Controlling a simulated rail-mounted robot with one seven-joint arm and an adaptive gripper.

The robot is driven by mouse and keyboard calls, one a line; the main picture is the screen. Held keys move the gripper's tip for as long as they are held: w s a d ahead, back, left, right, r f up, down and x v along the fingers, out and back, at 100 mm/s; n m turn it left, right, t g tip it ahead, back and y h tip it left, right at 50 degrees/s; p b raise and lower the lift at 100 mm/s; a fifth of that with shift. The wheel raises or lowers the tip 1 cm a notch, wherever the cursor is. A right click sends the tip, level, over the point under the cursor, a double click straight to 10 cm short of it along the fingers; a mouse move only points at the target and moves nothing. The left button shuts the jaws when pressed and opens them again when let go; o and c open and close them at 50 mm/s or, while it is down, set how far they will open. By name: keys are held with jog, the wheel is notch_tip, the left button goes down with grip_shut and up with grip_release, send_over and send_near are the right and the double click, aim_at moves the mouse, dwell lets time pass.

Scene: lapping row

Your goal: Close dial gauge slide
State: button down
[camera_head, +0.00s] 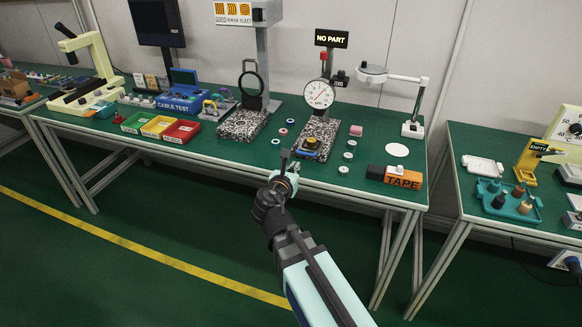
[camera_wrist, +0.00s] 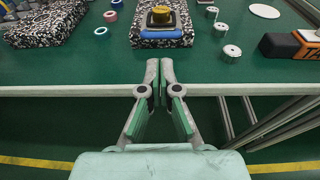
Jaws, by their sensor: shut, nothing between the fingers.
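The dial gauge (camera_head: 319,93) has a round white face with a red needle. It stands on a post with a red knob (camera_head: 323,56) on top, above a speckled granite base (camera_head: 310,139) on the green bench. A blue piece with a yellow round top (camera_head: 311,143) sits at the base's front; the yellow top (camera_wrist: 161,15) also shows in the wrist view. I cannot tell which part is the slide.
Several small metal cylinders (camera_head: 343,169) stand right of the base, with an orange and black tape block (camera_head: 403,177) beyond. Rings (camera_head: 283,132) lie to the left. A second granite stand (camera_head: 241,125) is further left. The bench edge (camera_wrist: 70,90) runs behind my fingers.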

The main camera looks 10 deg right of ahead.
aim_at(304, 154)
jog(key=x, duration=0.9)
